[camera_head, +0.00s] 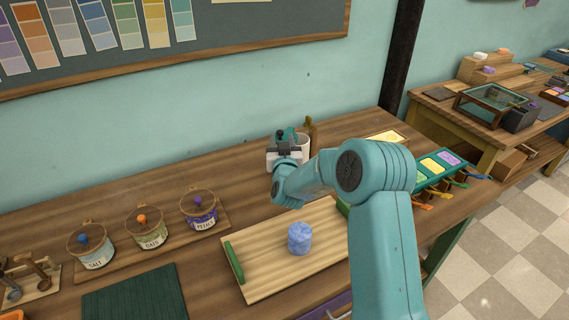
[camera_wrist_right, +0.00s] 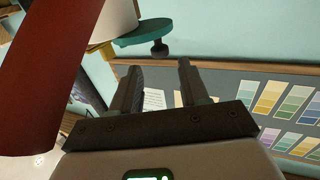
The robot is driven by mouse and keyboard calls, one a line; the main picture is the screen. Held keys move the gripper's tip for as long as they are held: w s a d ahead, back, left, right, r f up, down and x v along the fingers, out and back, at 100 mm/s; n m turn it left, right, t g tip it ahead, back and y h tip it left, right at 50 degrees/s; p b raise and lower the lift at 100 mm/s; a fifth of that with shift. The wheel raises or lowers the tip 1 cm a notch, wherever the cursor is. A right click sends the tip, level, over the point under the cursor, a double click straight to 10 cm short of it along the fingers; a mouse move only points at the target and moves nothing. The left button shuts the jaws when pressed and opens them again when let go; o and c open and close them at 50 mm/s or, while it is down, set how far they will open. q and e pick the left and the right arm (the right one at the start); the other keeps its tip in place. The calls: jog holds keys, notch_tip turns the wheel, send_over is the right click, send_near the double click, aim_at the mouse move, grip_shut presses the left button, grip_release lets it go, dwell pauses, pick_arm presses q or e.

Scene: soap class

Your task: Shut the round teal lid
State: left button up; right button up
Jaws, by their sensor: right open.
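The round teal lid (camera_wrist_right: 144,33) shows nearly edge-on in the right wrist view, with a dark knob (camera_wrist_right: 159,48) on its face. It sticks out from the rim of a white pot (camera_wrist_right: 117,18), by a tan wooden part, and looks open. In the head view the white pot (camera_head: 303,141) stands at the back of the table, partly behind my right gripper (camera_head: 286,140); the lid is hard to tell apart there. My right gripper is open and empty. Its fingertips in the right wrist view (camera_wrist_right: 159,66) are close to the knob, apparently without touching. My left gripper is out of view.
A wooden board (camera_head: 262,268) with a blue soap (camera_head: 300,238) lies in front. Labelled jars (camera_head: 148,228) stand on the left. A green tray of coloured soaps (camera_head: 431,170) is on the right. A reddish-brown shape (camera_wrist_right: 38,75) fills the right wrist view's left side.

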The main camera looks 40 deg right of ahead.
jog(key=b+v, duration=0.2)
jog(key=v, duration=0.8)
jog(key=shift+s+a, duration=0.15)
jog(key=shift+a, duration=0.05)
jog(key=shift+o, duration=0.2)
